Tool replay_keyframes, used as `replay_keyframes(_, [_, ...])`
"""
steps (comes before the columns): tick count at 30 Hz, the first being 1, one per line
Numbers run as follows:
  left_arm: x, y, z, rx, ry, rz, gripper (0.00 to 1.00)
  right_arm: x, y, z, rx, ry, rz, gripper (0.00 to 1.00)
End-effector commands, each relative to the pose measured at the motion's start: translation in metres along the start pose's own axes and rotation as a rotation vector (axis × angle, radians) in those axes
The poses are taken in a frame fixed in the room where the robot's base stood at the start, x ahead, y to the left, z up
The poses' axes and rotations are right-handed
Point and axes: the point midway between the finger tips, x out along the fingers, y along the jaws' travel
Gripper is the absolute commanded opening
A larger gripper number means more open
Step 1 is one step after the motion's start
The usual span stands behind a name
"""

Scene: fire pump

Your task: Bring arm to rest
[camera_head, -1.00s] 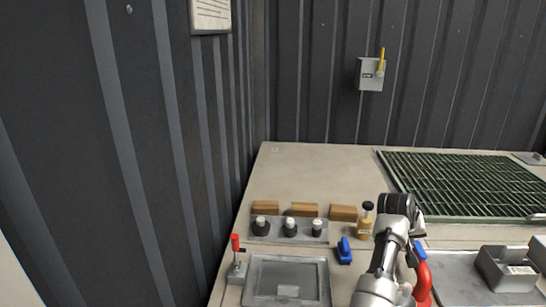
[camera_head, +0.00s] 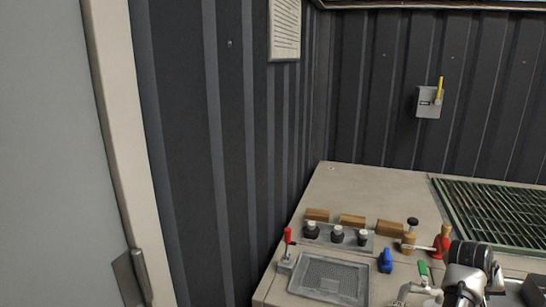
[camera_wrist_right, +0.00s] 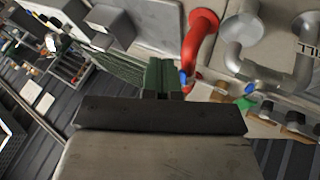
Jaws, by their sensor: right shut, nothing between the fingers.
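My right arm (camera_head: 468,272) is at the lower right of the head view, over the front right part of the panel top. Its gripper cannot be made out clearly there. In the right wrist view my right gripper (camera_wrist_right: 163,78) points away from the camera, with its narrow fingers together and nothing between them. A red curved pipe (camera_wrist_right: 198,45) shows just beyond the fingers, apart from them as far as I can tell. My left gripper is not in view.
The beige panel top (camera_head: 365,185) carries black knobs (camera_head: 337,234), a red-handled lever (camera_head: 287,240), a blue handle (camera_head: 385,261), a red valve part (camera_head: 441,243) and a green grating (camera_head: 500,212). Dark corrugated walls stand behind and left. A grey switch box (camera_head: 428,102) hangs on the back wall.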

Motion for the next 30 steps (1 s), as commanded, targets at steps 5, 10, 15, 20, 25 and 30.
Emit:
replay_keyframes(5, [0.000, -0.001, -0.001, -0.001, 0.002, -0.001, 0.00, 0.005, 0.001, 0.016, -0.004, 0.015, 0.012, 0.00])
replay_keyframes(10, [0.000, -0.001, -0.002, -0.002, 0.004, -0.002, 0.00, 0.009, 0.001, 0.036, -0.018, 0.037, 0.020, 0.00])
replay_keyframes(15, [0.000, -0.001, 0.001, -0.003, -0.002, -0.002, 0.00, 0.010, -0.004, 0.065, -0.047, 0.069, 0.017, 0.00])
replay_keyframes(20, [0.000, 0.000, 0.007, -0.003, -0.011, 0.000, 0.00, 0.006, -0.018, 0.108, -0.111, 0.111, -0.016, 0.00])
replay_keyframes(25, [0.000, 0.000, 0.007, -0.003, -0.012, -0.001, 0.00, -0.014, -0.050, 0.188, -0.244, 0.150, -0.138, 0.00])
replay_keyframes(30, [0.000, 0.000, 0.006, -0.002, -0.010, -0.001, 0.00, -0.045, -0.077, 0.265, -0.365, 0.139, -0.301, 0.00])
